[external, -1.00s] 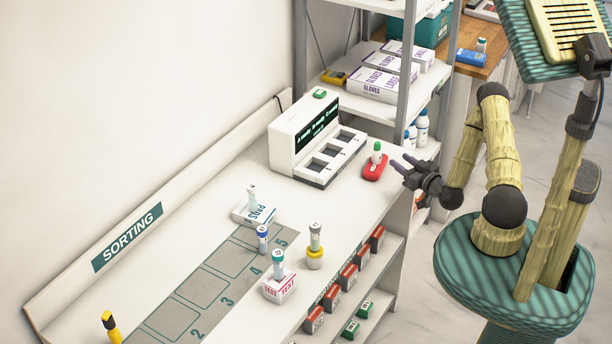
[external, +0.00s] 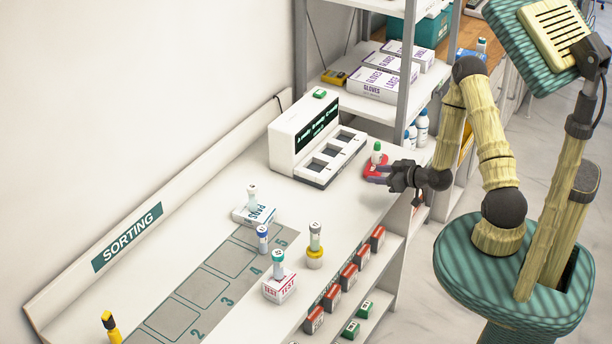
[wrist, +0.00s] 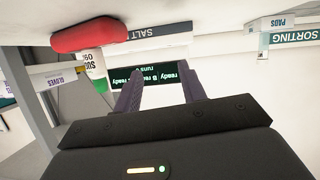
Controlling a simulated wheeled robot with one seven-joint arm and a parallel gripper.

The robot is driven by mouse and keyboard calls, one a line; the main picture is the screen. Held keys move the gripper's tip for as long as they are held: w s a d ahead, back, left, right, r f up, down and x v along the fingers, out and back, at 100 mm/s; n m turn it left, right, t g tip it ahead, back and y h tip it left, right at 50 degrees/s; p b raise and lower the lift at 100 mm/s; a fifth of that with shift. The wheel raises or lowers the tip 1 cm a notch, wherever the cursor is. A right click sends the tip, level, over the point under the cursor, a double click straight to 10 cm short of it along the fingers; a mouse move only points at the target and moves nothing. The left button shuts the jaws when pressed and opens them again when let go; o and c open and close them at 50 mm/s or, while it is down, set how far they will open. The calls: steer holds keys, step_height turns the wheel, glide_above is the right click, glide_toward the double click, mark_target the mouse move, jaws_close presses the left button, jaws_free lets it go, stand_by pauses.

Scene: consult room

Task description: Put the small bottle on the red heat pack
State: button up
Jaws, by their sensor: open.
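A small white bottle with a green cap (external: 377,152) stands upright on the red heat pack (external: 371,162) at the right edge of the white counter, beside the display unit. In the upside-down wrist view the bottle (wrist: 92,62) meets the flat face of the red pack (wrist: 88,36), left of my fingers. My gripper (external: 374,175) is level at the counter's edge, just in front of the pack, and partly hides it in the external view. In the wrist view my gripper (wrist: 160,72) has its fingers apart with nothing between them; the bottle is outside them.
The white display unit (external: 290,135) with dark wells stands left of the pack. Several sample tubes on small stands and boxes (external: 280,288) occupy the counter's front part. A shelf rack (external: 405,75) with glove boxes rises behind. The counter between pack and tubes is clear.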

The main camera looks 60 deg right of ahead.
steer(key=a+g, duration=0.1)
steer(key=a+n, duration=0.1)
steer(key=a+g+y, duration=0.1)
steer(key=shift+w+a+r+n+g, duration=0.25)
steer(key=shift+a+r+n+g, duration=0.05)
steer(key=shift+a, duration=0.1)
steer(key=s+a+r+m+g, duration=0.1)
steer(key=s+a+r+g, duration=0.7)
steer(key=s+a+r, duration=0.4)
steer(key=shift+s+a+m+g, duration=0.3)
steer(key=shift+s+a+m, duration=0.1)
steer(key=shift+s+a, duration=0.25)
steer(key=shift+r, duration=0.1)
